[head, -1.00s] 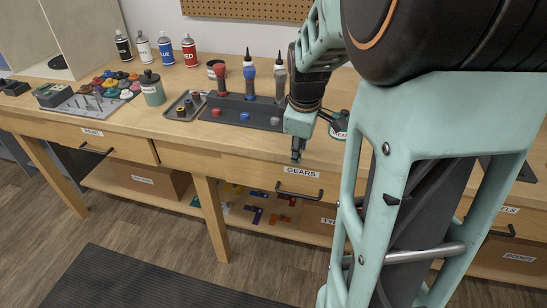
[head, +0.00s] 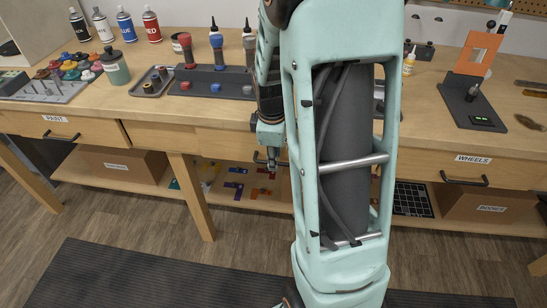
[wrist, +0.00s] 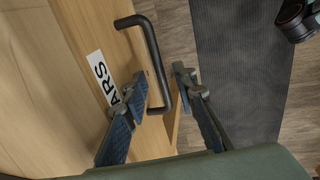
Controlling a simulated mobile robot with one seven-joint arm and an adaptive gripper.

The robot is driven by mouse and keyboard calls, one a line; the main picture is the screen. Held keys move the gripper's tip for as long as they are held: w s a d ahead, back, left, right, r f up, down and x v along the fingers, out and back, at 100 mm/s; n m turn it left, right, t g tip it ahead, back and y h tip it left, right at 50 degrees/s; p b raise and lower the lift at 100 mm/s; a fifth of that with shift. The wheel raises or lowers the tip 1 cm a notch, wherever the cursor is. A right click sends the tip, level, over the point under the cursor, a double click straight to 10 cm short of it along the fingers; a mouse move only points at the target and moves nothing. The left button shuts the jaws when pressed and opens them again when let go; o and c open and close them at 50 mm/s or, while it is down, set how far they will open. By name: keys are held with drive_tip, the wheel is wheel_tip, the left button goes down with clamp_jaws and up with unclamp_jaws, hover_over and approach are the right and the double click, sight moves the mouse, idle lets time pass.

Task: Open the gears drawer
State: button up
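The gears drawer (head: 226,139) has a wooden front under the bench top. The black bar handle (wrist: 153,50) reaches down between the two fingers of my gripper (wrist: 162,82). My gripper is open, one finger on the drawer side and one on the outer side of the bar. Whether either finger touches the bar is unclear. In the head view my gripper (head: 271,160) is low at the drawer front.
The paint drawer (head: 80,128) is to the left and the wheels drawer (head: 440,163) to the right. Bottles, a dark tool stand (head: 215,82) and trays stand on the bench. Boxes sit on the lower shelf (head: 160,175). A dark mat (head: 130,270) lies on the floor in front.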

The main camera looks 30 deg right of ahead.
drive_tip(key=shift+f, duration=0.2)
clamp_jaws()
idle(0.3)
drive_tip(key=shift+s+a, duration=0.1)
